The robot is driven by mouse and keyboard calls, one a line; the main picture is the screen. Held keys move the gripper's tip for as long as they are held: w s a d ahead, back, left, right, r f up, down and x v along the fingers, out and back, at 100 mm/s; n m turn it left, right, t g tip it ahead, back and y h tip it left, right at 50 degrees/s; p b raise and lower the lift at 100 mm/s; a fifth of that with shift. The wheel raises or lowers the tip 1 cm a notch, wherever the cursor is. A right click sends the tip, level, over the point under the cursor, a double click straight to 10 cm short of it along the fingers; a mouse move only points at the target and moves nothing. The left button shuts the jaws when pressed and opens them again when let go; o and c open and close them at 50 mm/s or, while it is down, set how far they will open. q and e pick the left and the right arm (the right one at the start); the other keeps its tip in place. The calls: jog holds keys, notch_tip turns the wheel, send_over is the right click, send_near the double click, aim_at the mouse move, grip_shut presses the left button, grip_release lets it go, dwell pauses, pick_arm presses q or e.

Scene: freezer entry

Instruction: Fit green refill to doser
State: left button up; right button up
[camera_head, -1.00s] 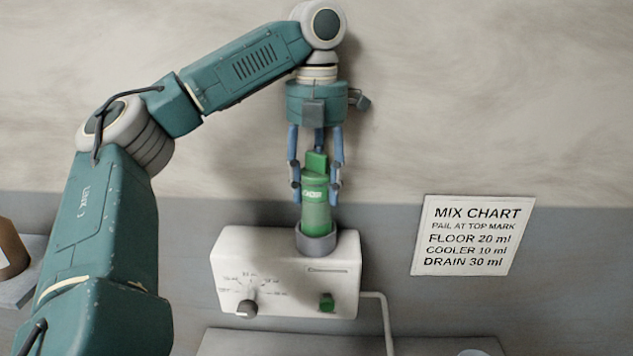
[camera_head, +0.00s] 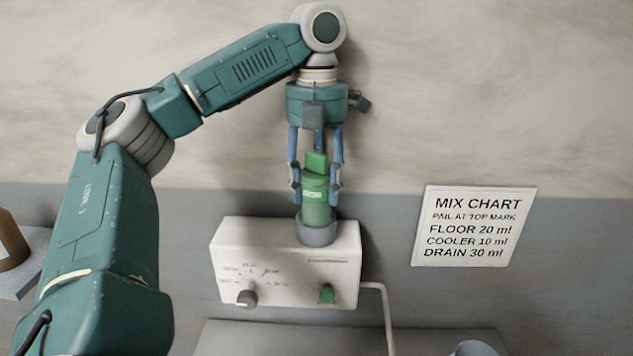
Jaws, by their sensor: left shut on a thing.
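The green refill (camera_head: 316,208) stands upright with its lower end in the grey collar (camera_head: 318,233) on top of the white doser (camera_head: 285,265). How deep it sits inside the collar is hidden. My left gripper (camera_head: 315,185) comes down from above and is shut on the refill around its upper part. The doser's front has a dial knob (camera_head: 247,298) at the left and a green button (camera_head: 327,293) at the right. My right gripper is not in view.
A mix chart (camera_head: 473,227) hangs on the wall right of the doser. A white pipe (camera_head: 386,315) runs down from the doser's right side. A grey surface (camera_head: 300,340) lies below, with a round rim (camera_head: 476,348) at the lower right. A brown object (camera_head: 10,242) sits at the far left.

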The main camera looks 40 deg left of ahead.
pick_arm(q)
jog(key=shift+f, duration=0.2)
jog(key=o, duration=1.4)
jog(key=shift+c, duration=0.2)
jog(key=shift+s+d+r, duration=0.1)
notch_tip(320, 180, up, 12)
jog(key=shift+r, duration=0.1)
jog(key=shift+f, duration=0.2)
